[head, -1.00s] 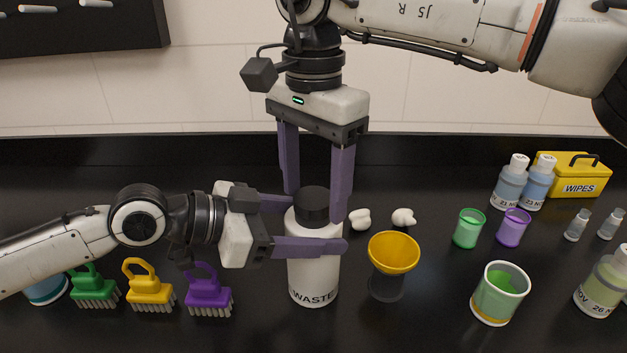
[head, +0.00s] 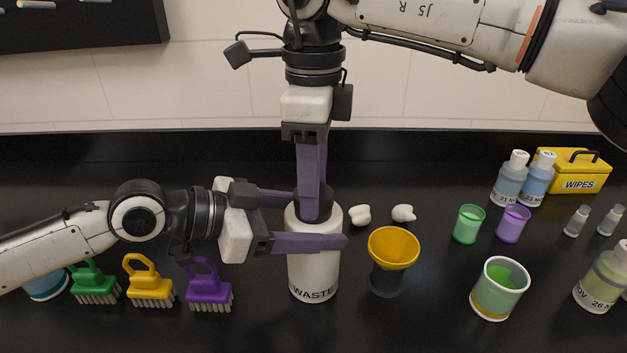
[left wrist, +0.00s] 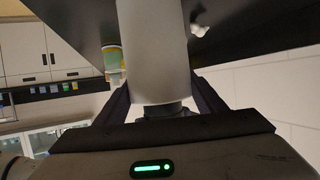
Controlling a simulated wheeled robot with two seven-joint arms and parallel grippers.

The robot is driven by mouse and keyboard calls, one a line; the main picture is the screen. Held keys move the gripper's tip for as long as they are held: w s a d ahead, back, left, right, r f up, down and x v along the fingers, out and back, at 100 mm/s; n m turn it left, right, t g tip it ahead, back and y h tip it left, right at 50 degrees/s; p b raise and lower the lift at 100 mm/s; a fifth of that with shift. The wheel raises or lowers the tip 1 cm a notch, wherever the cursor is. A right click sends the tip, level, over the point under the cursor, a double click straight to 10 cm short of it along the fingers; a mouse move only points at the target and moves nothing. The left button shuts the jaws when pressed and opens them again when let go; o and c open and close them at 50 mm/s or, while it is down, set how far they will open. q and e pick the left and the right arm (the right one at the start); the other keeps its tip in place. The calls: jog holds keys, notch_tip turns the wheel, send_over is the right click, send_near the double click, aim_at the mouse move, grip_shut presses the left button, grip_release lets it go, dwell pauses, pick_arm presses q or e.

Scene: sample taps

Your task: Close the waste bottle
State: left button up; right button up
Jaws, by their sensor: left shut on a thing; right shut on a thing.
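The white waste bottle (head: 313,270) stands upright on the black bench, its WASTE label facing me. My left gripper (head: 318,221) is shut around the bottle's upper body from the left; the bottle also fills the middle of the left wrist view (left wrist: 154,55) between the fingers. The dark cap (head: 325,205) sits at the top of the bottle. My right gripper (head: 312,198) points straight down from above and is shut on the cap, seen edge-on with its fingers overlapping. How far the cap is threaded cannot be seen.
A yellow funnel in a dark holder (head: 393,250) stands just right of the bottle. White crumpled pieces (head: 360,215) lie behind it. Green, yellow and purple brushes (head: 208,290) lie below my left arm. Cups, bottles and a yellow wipes box (head: 580,184) occupy the right side.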

jog(key=m, duration=0.6)
jog(key=shift+m, duration=0.4)
jog(key=o, duration=1.3)
jog(key=shift+c, duration=0.2)
jog(key=shift+r, duration=0.1)
notch_tip(320, 180, up, 12)
pick_arm(q)
jog(key=o, duration=2.2)
jog(key=shift+c, duration=0.2)
